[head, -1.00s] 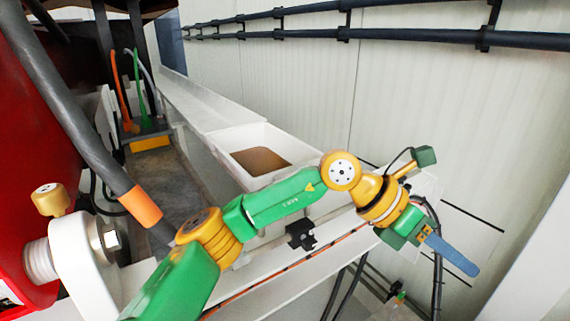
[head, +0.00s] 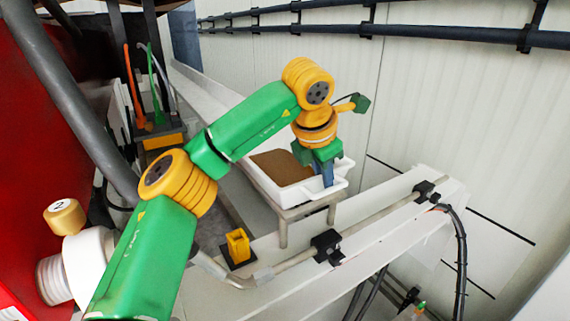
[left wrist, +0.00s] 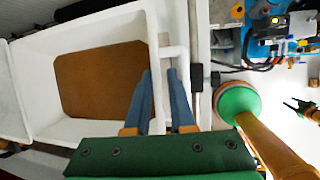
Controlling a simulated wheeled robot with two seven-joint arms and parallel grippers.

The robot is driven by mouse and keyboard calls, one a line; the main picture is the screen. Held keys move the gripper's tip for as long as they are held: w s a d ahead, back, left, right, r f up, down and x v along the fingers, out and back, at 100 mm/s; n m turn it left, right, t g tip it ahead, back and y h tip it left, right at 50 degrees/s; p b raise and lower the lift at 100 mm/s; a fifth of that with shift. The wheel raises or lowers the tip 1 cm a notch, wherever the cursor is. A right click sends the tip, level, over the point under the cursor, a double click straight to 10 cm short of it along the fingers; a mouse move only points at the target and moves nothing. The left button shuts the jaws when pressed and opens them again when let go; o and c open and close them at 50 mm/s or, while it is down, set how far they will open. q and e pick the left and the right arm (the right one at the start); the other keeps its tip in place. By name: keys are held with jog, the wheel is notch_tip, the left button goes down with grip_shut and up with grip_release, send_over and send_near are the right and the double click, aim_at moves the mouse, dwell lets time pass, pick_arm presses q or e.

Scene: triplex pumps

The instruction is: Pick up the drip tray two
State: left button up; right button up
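The drip tray is a white rectangular tray (head: 302,194) with a brown floor, on a small metal stand at the middle of the head view. It also shows in the left wrist view (left wrist: 100,135), with its brown floor in full sight. My left gripper (head: 327,181) points down at the tray's right end. In the left wrist view its two blue fingers (left wrist: 160,74) are apart, one over the tray's inside and one beyond its white rim. The rim lies between them and the grip is not closed. Whether a finger touches the rim cannot be told.
A white trough (head: 203,88) runs back from the tray along the pale wall. A metal pipe with black clamps (head: 327,245) runs along a white ledge in front. Red machinery (head: 40,150) stands at the left. A yellow fitting (head: 238,247) stands nearer the front.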

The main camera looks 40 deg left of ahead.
aim_at(323, 199)
pick_arm(q)
jog(key=x, duration=0.3)
jog(key=shift+r, duration=0.1)
jog(key=shift+w+a+f, duration=0.3)
jog(key=shift+w+f, duration=0.05)
jog(key=shift+s+d+r, duration=0.15)
jog(key=shift+d, duration=0.05)
grip_shut()
dwell(0.6)
